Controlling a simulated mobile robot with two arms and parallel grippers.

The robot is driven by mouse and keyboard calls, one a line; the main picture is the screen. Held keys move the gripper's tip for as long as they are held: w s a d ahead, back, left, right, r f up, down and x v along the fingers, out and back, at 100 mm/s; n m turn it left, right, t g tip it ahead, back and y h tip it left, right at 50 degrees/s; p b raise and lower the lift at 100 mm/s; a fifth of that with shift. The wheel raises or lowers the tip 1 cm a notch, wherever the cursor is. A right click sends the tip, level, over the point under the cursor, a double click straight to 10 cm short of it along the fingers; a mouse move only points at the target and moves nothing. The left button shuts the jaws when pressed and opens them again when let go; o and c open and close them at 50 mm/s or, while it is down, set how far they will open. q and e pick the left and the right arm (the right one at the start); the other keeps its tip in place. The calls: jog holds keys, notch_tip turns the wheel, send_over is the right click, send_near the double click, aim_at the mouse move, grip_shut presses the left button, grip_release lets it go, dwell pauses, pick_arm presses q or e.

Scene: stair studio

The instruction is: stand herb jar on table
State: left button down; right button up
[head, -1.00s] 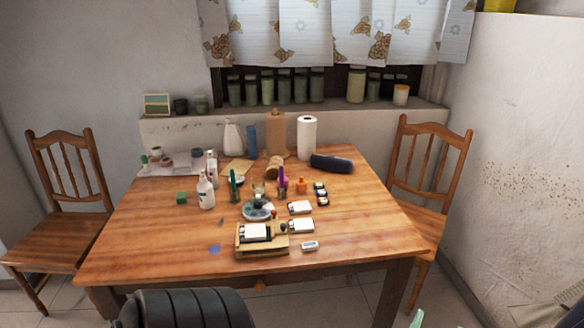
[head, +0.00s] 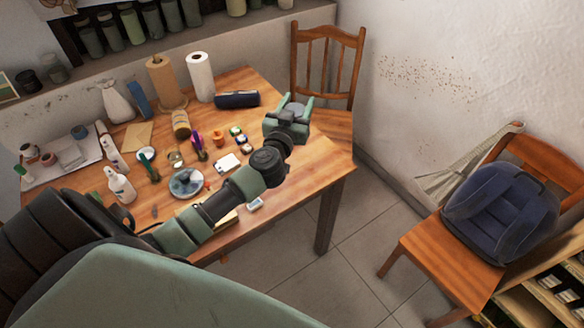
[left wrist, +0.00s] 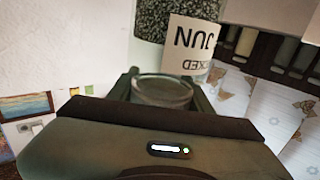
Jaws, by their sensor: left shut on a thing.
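The herb jar (left wrist: 165,18) shows in the left wrist view, a clear jar with dark speckled contents and a pale label whose lettering, including "JUN", appears upside down. My left gripper (head: 290,110) is shut on the jar's clear glass end, which sits between the two fingers in the wrist view. In the head view the gripper is above the right side of the wooden table (head: 312,172); only a grey round top shows between its fingers, and the jar's body is hidden. I cannot tell the gap to the tabletop. My right gripper is not in view.
Bottles, a paper towel roll (head: 201,77), a dark blue case (head: 237,99) and small items crowd the table's left and middle. The right end looks clearer. A chair (head: 327,60) stands behind it; another chair holds a blue backpack (head: 503,214).

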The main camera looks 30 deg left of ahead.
pick_arm(q)
notch_tip(320, 180, down, 19)
jog(key=a+b, duration=0.1)
jog(key=b, duration=1.3)
jog(key=shift+w+f, duration=0.2)
jog(key=shift+w, duration=0.1)
jog(key=shift+s+f+b, duration=0.1)
jog(key=shift+b, duration=0.2)
jog(key=shift+f, duration=0.15)
jog(key=c, duration=0.6)
grip_release()
